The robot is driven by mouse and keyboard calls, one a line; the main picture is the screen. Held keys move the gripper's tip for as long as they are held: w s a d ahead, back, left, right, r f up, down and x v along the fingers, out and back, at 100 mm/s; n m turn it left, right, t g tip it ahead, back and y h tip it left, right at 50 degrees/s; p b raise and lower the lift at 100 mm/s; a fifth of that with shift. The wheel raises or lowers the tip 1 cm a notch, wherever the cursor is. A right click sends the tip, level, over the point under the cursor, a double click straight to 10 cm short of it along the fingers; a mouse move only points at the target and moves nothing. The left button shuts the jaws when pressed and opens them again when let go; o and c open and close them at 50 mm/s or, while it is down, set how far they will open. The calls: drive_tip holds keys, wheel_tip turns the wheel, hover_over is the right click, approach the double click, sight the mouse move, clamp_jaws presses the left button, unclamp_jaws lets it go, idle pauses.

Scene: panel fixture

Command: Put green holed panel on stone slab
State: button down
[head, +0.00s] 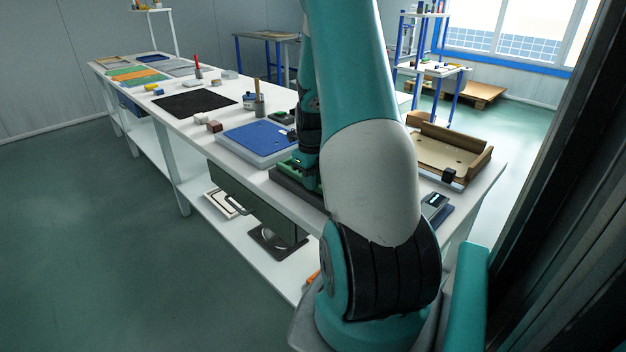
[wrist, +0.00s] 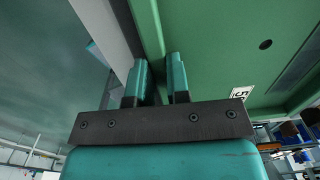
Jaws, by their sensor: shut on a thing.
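The green holed panel (wrist: 215,50) fills the upper right of the wrist view, with a dark round hole and a white label. My gripper (wrist: 158,82) has its two teal fingers on either side of the panel's raised edge and is shut on it. In the head view my arm hides most of the gripper and the panel. A dark grey slab (head: 288,185), which may be the stone slab, lies on the bench below the gripper. I cannot tell whether the panel touches it.
A blue panel (head: 258,136) on a pale base lies left of my arm. A brown tray (head: 448,152) with raised sides stands to the right. A black mat (head: 195,104), small blocks and a cup (head: 259,105) sit farther along the white bench. My arm blocks the middle.

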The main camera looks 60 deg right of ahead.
drive_tip(key=c, duration=1.1)
unclamp_jaws()
wheel_tip(320, 180, up, 12)
drive_tip(key=w+a+r+n+y, duration=0.1)
drive_tip(key=w+a+r+n, duration=0.1)
drive_tip(key=a+n, duration=0.7)
drive_tip(key=w+a+r+n+t, duration=0.1)
drive_tip(key=w+a+r+n, duration=0.1)
drive_tip(key=a+n, duration=0.65)
drive_tip(key=w+a+r+n+y, duration=0.1)
drive_tip(key=w+a+n, duration=0.1)
drive_tip(key=a+n, duration=0.75)
drive_tip(key=s+a+r+n+y+p, duration=0.1)
drive_tip(key=s+a+r+n+p, duration=0.1)
drive_tip(key=s+a+n, duration=0.5)
drive_tip(key=s+a+r+n+g+y+p, duration=0.1)
drive_tip(key=s+a+r+n, duration=0.2)
drive_tip(key=s+a+n, duration=0.4)
drive_tip(key=shift+a+r+n+p, duration=0.2)
drive_tip(key=shift+a+n+p, duration=0.2)
drive_tip(key=shift+a+n, duration=2.65)
